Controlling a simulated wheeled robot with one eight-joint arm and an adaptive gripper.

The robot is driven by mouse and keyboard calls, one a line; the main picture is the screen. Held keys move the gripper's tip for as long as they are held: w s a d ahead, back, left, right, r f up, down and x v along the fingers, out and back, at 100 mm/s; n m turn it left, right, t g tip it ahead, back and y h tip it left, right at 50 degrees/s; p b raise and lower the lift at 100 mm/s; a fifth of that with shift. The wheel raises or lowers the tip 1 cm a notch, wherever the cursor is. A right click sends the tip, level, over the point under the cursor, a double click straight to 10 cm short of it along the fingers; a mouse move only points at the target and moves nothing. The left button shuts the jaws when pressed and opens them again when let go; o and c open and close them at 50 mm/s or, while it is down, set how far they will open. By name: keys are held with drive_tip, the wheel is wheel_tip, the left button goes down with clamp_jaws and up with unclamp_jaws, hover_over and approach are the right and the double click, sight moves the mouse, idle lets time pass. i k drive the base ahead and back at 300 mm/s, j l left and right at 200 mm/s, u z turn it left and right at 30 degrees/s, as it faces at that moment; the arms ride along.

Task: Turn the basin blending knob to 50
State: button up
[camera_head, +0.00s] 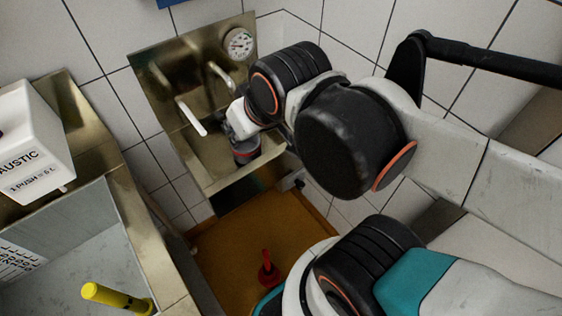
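A steel wall basin (150,75) hangs on the tiled wall, with a tall back plate. A round white dial (238,42) with dark marks and some red sits at the upper right of the plate. It may be the blending knob or a gauge; its reading is too small to tell. A curved metal spout or handle (221,76) is below it, and a white lever-like bar (191,117) is lower left. My arm reaches over the basin's right side, its far end in front of the bowl below the dial. I cannot make out gripper fingers there.
A white dispenser box (38,150) with "CAUSTIC" lettering stands at the left above a steel sink (75,240). A yellow cylindrical object (116,298) is at lower left. A red object (267,270) stands on the brown floor (225,262). The wall is close behind the basin.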

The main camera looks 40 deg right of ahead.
sight(300, 185)
drive_tip(key=k+j, duration=0.55)
drive_tip(key=j, duration=0.2)
drive_tip(key=k+j+z, duration=0.15)
drive_tip(key=k+j, duration=0.4)
drive_tip(key=j, duration=0.2)
